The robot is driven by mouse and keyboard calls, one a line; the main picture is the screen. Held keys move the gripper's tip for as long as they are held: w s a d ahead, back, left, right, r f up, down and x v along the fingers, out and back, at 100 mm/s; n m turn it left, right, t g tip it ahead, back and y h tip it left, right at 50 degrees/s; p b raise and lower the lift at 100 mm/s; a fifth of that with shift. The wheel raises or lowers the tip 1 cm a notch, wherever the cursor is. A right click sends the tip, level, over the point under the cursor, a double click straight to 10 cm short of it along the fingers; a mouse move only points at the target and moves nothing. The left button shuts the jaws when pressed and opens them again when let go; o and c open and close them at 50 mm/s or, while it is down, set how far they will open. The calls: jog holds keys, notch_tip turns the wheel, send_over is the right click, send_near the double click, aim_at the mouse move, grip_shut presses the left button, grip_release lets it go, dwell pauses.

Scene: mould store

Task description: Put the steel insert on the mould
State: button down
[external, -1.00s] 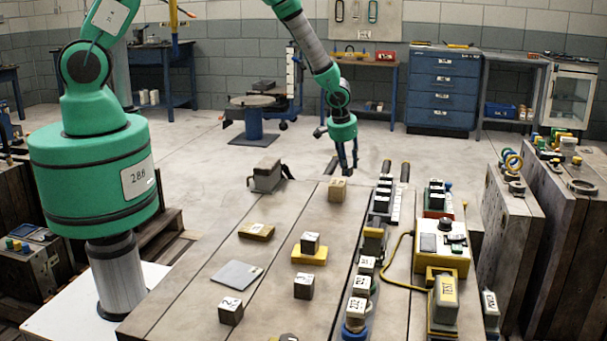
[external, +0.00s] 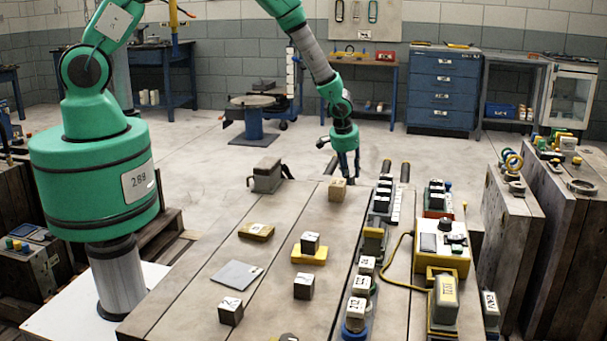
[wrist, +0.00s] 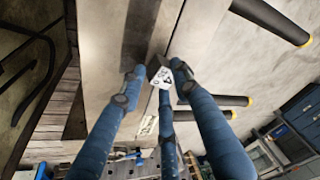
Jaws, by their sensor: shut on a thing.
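My gripper (external: 346,174) hangs over the far end of the wooden table, behind a tan block (external: 337,190) with a marked top. In the wrist view its blue fingers (wrist: 158,84) close around a small dark block with a white marked face (wrist: 174,73), which looks like the steel insert. The held block is too small to make out in the external view. I cannot tell which piece is the mould. A yellow plate (external: 299,258) bears a dark cube with a white top (external: 310,241). A flat grey plate (external: 236,275) lies nearer.
More dark cubes (external: 303,286) (external: 230,311) and a brown-yellow block (external: 256,231) stand on the table. A row of marked blocks (external: 359,284) and a yellow control box with a cable (external: 443,247) line the right side. A grey box (external: 267,175) stands at the far left edge.

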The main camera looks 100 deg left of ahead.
dwell(0.3)
jog(key=c, duration=1.3)
grip_release()
jog(key=shift+f, duration=0.1)
jog(key=shift+o, duration=0.2)
jog(key=shift+r, duration=0.2)
jog(key=p+v, duration=0.2)
jog(key=v, duration=1)
